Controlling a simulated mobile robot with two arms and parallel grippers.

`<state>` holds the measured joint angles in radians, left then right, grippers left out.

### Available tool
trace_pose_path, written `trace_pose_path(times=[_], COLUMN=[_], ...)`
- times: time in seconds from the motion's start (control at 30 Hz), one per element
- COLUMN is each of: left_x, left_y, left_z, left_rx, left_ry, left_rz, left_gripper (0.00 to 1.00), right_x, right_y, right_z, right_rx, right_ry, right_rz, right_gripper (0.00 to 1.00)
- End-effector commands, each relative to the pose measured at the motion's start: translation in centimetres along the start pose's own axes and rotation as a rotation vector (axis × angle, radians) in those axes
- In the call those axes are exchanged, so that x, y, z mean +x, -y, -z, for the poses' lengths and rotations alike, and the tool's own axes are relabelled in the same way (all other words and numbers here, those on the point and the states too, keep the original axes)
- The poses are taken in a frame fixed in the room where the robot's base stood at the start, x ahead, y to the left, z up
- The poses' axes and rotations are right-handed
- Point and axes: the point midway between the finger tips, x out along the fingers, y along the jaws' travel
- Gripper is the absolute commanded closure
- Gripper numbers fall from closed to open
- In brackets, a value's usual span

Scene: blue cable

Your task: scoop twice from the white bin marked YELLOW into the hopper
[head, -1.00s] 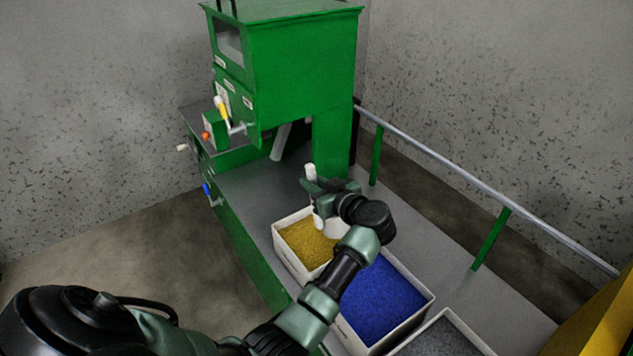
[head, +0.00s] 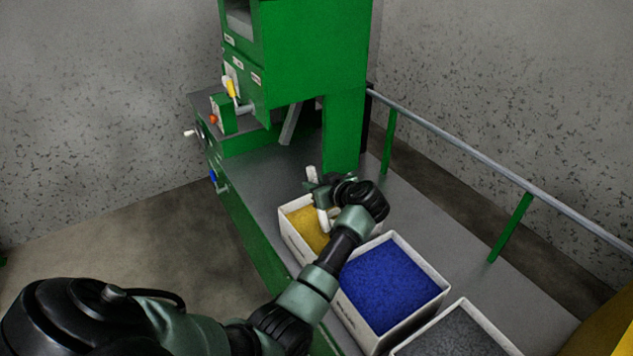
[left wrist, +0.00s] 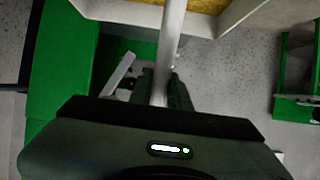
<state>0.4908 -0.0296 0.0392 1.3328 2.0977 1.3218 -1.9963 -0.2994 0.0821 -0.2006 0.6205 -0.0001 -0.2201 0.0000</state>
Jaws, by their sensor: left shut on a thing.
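The white bin (head: 291,229) of yellow granules (head: 308,230) stands on the grey deck in front of the green machine. My left gripper (head: 322,192) is over the bin's right part and is shut on the pale handle of a scoop (head: 311,176). The scoop's lower end overlaps the yellow granules in the head view; its depth there is hard to tell. In the left wrist view the handle (left wrist: 170,45) runs up from between the fingers (left wrist: 160,88), and the bin's rim (left wrist: 120,12) shows at the top. The hopper cannot be made out. My right gripper is not in view.
A bin of blue granules (head: 443,283) stands next to the yellow one, and a bin of grey granules (head: 464,304) is nearer. The green machine (head: 310,55) rises behind, with a yellow-handled lever (head: 231,89). A rail (head: 455,144) runs along the right.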

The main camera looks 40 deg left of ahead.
Motion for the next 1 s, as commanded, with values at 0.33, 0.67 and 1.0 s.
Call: trace_pose_path(times=[0.33,0.67,1.0], left_x=[2.4,4.6,4.9], left_y=[0.0,0.0,0.0], left_z=[-2.2,-1.3,-1.2], left_rx=[0.0,0.0,-0.002], left_ry=[-0.002,-0.002,-0.003], left_rz=[0.002,-0.001,-0.001], left_gripper=[1.0,1.0,1.0], right_x=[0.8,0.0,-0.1], right_y=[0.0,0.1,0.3], right_z=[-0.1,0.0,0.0], right_rx=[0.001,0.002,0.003], right_ry=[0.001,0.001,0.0], right_rz=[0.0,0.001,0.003], right_gripper=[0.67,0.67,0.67])
